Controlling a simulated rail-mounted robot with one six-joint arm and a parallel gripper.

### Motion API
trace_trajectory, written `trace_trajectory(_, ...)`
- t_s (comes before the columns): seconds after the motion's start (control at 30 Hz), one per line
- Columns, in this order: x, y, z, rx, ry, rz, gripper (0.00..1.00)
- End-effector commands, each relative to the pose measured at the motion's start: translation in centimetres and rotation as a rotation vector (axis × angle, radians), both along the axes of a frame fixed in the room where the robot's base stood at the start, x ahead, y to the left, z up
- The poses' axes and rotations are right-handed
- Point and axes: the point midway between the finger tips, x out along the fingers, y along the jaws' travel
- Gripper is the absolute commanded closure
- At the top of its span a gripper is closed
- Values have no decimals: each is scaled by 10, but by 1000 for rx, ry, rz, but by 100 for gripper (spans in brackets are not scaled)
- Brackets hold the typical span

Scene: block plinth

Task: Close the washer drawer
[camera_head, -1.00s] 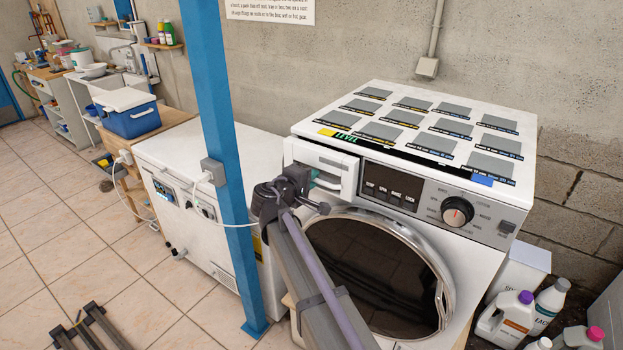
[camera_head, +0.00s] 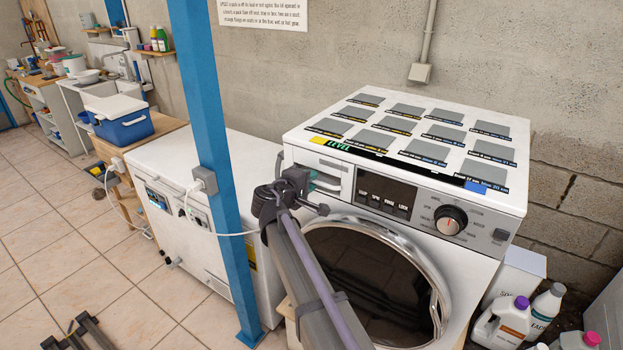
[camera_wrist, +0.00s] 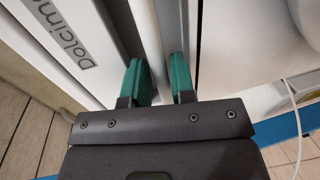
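The white washer (camera_head: 462,270) stands at the right with a dark round door. Its drawer (camera_head: 331,165) is at the upper left of the front, beside the control panel. The drawer front looks nearly level with the panel; whether it is fully shut I cannot tell. My gripper (camera_head: 312,184) is at the drawer's lower left front, and the drawer is partly hidden behind it. In the wrist view, the green fingertips (camera_wrist: 160,82) stand apart with a gap between them, close to pale surfaces. Whether they touch the drawer is unclear. A panel lettered "Dolcimo" (camera_wrist: 60,40) lies left of them.
A blue post (camera_head: 210,130) rises left of the washer, close to my arm. A white chest (camera_head: 165,160) with a cable stands behind it. Bottles (camera_head: 502,322) stand on the floor at the right. Tiled floor (camera_head: 50,240) is open at the left.

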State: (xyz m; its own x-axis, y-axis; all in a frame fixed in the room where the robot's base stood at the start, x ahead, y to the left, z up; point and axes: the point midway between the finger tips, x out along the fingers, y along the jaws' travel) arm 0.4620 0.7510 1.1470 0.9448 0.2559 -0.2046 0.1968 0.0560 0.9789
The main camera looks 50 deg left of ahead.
Motion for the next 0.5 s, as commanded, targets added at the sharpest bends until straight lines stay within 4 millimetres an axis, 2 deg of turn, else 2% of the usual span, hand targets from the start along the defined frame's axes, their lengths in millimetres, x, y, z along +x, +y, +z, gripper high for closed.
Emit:
trace_trajectory(0.3,-72,-21,18,1,0,3,76)
trace_trajectory(0.4,-85,-24,20,1,-1,2,76)
trace_trajectory(0.5,-89,-25,21,0,-1,1,76)
